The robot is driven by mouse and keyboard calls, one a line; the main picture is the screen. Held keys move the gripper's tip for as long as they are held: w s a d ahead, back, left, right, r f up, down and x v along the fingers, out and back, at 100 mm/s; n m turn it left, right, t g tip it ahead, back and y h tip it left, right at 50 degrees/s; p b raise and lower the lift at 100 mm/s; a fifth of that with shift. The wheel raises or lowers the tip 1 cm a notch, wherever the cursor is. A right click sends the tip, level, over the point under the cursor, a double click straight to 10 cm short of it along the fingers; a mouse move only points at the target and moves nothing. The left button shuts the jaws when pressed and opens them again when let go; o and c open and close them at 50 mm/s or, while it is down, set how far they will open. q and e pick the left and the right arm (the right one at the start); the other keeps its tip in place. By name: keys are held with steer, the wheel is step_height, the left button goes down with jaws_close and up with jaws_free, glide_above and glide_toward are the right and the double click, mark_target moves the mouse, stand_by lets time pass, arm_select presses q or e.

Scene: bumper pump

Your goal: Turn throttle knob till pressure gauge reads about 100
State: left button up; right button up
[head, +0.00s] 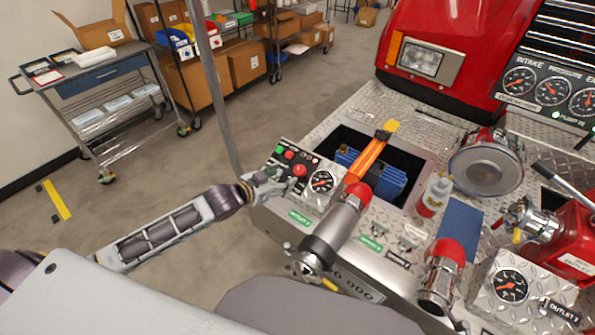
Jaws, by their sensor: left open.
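A small control panel (309,186) stands on the near-left corner of the bumper deck. It carries a red knob (299,170), smaller red and green buttons (283,151), and a round black-faced gauge (321,182). I cannot tell which knob is the throttle, and the gauge's reading is too small to make out. My left gripper (272,181) is open just left of the panel, close to the red knob; contact cannot be made out. A row of larger gauges (553,90) marked INTAKE and PRESSURE is at the upper right. My right gripper is not in view.
A silver nozzle with a red tip (334,232) lies right beside the panel. Behind is an open bay (405,150) with blue hose and an orange-yellow tool (370,155). Another gauge (511,286) is at the lower right. Open floor (150,195) lies left of the bumper.

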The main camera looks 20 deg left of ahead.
mark_target(298, 170)
arm_select(q)
steer(key=shift+x, duration=4.15)
steer(key=shift+w+f, duration=0.1)
steer(key=shift+w, duration=0.05)
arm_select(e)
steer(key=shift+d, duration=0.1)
arm_select(q)
steer(key=c, duration=0.8)
steer(key=shift+c, duration=1.1)
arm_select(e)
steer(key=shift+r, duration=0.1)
arm_select(q)
steer(key=shift+m, duration=0.3)
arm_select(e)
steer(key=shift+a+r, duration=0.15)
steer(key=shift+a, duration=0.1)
